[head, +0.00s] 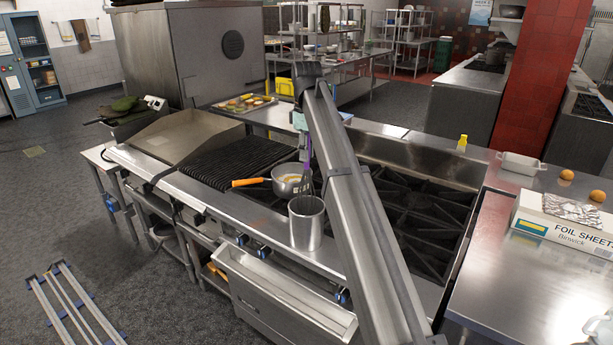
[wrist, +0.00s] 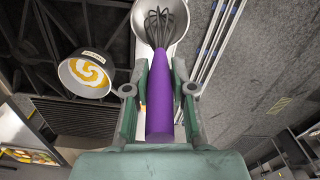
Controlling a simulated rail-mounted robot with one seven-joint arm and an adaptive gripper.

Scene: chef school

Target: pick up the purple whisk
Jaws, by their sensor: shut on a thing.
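The purple whisk (wrist: 159,100) is between the two fingers of my gripper (wrist: 160,78) in the wrist view. The fingers are shut on its purple handle. Its dark wire end points at the mouth of a metal pot (wrist: 178,32). In the head view a bit of the whisk (head: 307,170) shows beside my arm, above the tall metal pot (head: 306,224). My arm hides most of my gripper there. I cannot tell whether the wire tip is still inside the pot's rim.
A small saucepan (head: 287,184) with an orange handle and creamy contents stands on the stove, close behind the tall pot. Black burner grates (head: 425,215) lie to the right. A foil box (head: 565,222) and a small white dish (head: 520,165) sit on the right counter.

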